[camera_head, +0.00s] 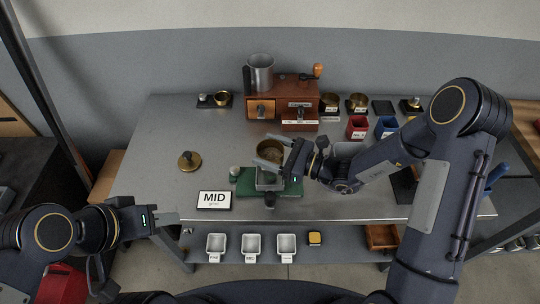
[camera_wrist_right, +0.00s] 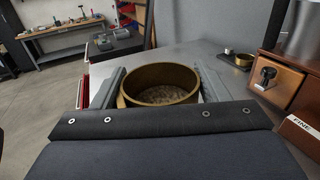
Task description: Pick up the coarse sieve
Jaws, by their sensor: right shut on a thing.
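A round brass sieve (camera_head: 270,152) is between the fingers of my right gripper (camera_head: 264,150), above or just behind a square metal tray (camera_head: 268,187) on the green mat (camera_head: 246,186). I cannot read a label on it. In the right wrist view, the sieve (camera_wrist_right: 160,86) is upright, with one grey finger at each side and a speckled brown-grey bottom inside. My right gripper is shut on it. How high it hangs over the table is hard to tell. My left gripper (camera_head: 168,218) is at the table's front left, empty; its finger gap does not show clearly.
A wooden grinder (camera_head: 282,90) stands at the back. Right of it are brass sieves (camera_head: 357,101) and red (camera_head: 357,127) and blue (camera_head: 386,126) bins. A brass lid (camera_head: 189,161) and a MID sign (camera_head: 214,200) lie left. White trays (camera_head: 251,246) sit on the lower shelf.

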